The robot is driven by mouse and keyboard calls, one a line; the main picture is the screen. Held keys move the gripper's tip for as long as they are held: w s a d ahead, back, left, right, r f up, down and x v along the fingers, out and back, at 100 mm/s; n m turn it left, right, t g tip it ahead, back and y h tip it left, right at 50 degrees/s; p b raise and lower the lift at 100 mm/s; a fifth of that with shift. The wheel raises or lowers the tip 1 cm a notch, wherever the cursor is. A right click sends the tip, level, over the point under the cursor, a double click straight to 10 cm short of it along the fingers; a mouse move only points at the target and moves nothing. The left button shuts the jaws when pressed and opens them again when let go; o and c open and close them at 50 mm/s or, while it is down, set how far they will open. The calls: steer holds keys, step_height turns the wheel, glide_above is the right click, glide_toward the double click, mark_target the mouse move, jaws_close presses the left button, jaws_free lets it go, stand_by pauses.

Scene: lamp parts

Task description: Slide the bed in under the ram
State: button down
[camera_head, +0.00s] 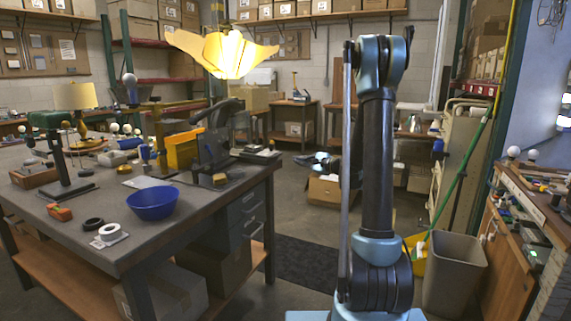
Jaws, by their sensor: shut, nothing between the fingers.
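A press-like stand with a green head (50,118), dark column and flat dark base (66,191) stands upright at the left of the workbench. A dark machine with a raised lever (212,147) stands near the bench's right end, with a small tan block (219,179) at its front. I cannot tell which of these bears the ram, and I cannot make out the bed or its position. My arm rises at right of centre, well apart from the bench.
The workbench (105,255) also carries a blue bowl (153,203), a black ring (91,224), a white ring and an orange block (60,212). A lit yellow lamp hangs above. A grey bin (453,277) and a cardboard box (323,191) stand on the floor.

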steer(key=s+d+f+m+g+y, duration=0.15)
steer(key=d+f+m+y, duration=0.3)
steer(key=m, duration=0.45)
steer(key=x, duration=1.3)
steer(key=shift+w+r, duration=0.25)
steer(key=shift+r, duration=0.15)
steer(key=shift+w+d, duration=0.1)
steer(key=shift+w, duration=0.05)
